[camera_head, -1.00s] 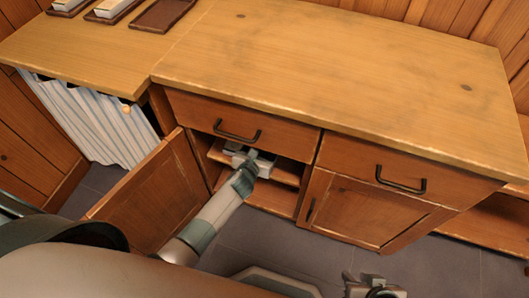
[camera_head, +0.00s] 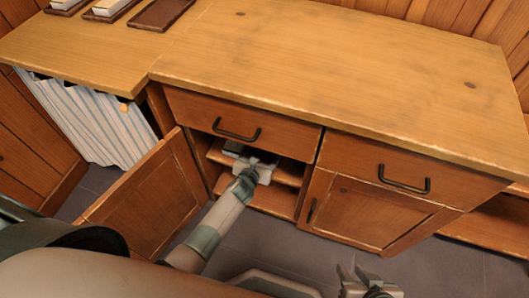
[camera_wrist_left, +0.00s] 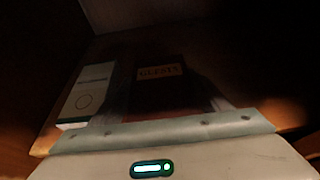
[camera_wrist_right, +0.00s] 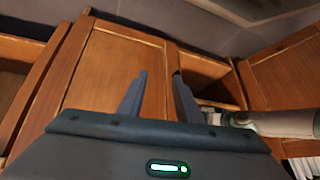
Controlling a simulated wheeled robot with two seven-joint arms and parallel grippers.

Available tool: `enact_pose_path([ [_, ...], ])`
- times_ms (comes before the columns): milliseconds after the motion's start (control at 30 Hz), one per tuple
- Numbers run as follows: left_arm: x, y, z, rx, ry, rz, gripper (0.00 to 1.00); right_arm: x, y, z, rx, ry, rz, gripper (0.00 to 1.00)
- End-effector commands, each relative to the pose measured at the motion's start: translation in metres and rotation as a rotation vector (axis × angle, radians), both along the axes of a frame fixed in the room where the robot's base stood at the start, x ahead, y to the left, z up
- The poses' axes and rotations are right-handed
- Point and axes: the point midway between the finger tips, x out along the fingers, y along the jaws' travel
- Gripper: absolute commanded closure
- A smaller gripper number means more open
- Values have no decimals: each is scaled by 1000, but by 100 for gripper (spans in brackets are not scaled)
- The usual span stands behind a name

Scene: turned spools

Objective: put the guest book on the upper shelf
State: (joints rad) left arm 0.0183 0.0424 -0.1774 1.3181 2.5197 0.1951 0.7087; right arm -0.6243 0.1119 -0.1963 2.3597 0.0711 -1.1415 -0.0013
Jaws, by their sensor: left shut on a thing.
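The guest book (camera_wrist_left: 160,72) is dark with a label ending in "UESTS", seen in the left wrist view between the fingers of my left gripper (camera_wrist_left: 165,95). The gripper is shut on it. In the head view my left gripper (camera_head: 257,163) reaches into the open cabinet bay, at the level of the upper shelf (camera_head: 288,174). The book is mostly hidden there by the gripper. I cannot tell whether it touches the shelf. My right gripper (camera_head: 362,284) is empty, its fingers apart, low in front of the closed cabinet door; it also shows in the right wrist view (camera_wrist_right: 160,92).
A white box (camera_wrist_left: 90,90) lies left of the book on the shelf. The open cabinet door (camera_head: 145,200) stands left of my left arm. A drawer (camera_head: 240,120) closes the space above the bay. The wooden counter top (camera_head: 330,70) is bare. Trays (camera_head: 165,14) stand at the back left.

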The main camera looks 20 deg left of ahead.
Motion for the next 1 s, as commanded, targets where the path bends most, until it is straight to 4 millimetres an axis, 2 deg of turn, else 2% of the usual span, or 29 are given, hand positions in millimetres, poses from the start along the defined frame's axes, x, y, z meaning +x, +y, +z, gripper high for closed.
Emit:
enact_pose_path([
  [33,0,0,-2,0,-1,0,63,0,1,-1,3,-5,1,69],
  [67,0,0,-2,0,0,0,28,1,2,0,6,-7,1,69],
  [133,0,0,-2,0,0,0,11,1,2,0,6,-7,1,69],
  [567,0,0,3,-1,0,0,11,0,0,2,0,1,0,69],
  [767,-18,1,9,0,2,0,11,-5,-6,2,-22,31,-3,69],
  [1000,-55,2,25,1,2,0,11,-13,-21,-1,-67,108,-14,69],
])
